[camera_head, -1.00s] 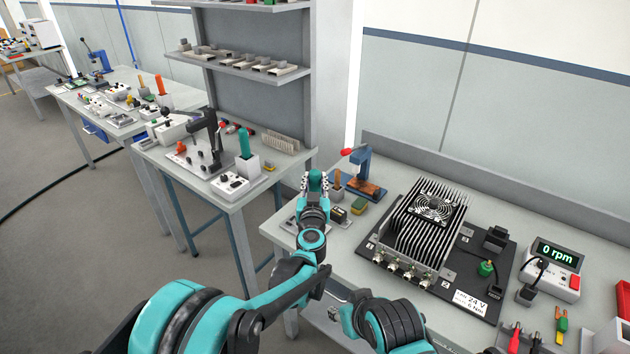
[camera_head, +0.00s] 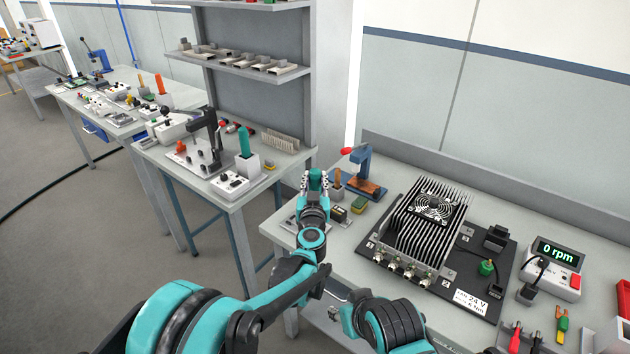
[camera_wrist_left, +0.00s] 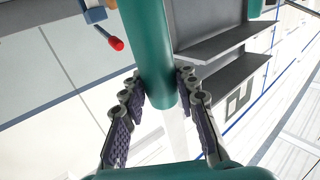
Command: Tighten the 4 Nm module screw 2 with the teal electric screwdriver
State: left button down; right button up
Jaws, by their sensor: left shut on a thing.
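My left gripper (camera_head: 315,182) is at the left end of the near bench. In the left wrist view its fingers (camera_wrist_left: 160,95) are shut on the teal screwdriver (camera_wrist_left: 150,40), a thick teal cylinder running up out of that picture. Its tip is out of sight. In the head view the gripper mostly hides the screwdriver. The module (camera_head: 425,225), a finned grey heatsink with a round fan, sits on a black plate (camera_head: 487,270) to the right, apart from the gripper. Small labels mark the plate; I cannot make out screw 2.
A display box (camera_head: 553,268) reads 0 rpm at the right. Another teal tool (camera_head: 244,141) stands in a white holder on the neighbouring bench.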

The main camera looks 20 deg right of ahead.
aim_at(315, 172)
pick_arm(q)
jog(key=shift+f+b, duration=0.55)
jog(key=shift+f, duration=0.1)
dwell(0.7)
jog(key=shift+f+b, duration=0.25)
jog(key=shift+b, duration=0.25)
dwell(1.4)
dwell(0.3)
jog(key=shift+r+p, duration=0.45)
jog(key=shift+r, duration=0.1)
jog(key=shift+r+p, duration=1.55)
jog(key=shift+r, duration=0.9)
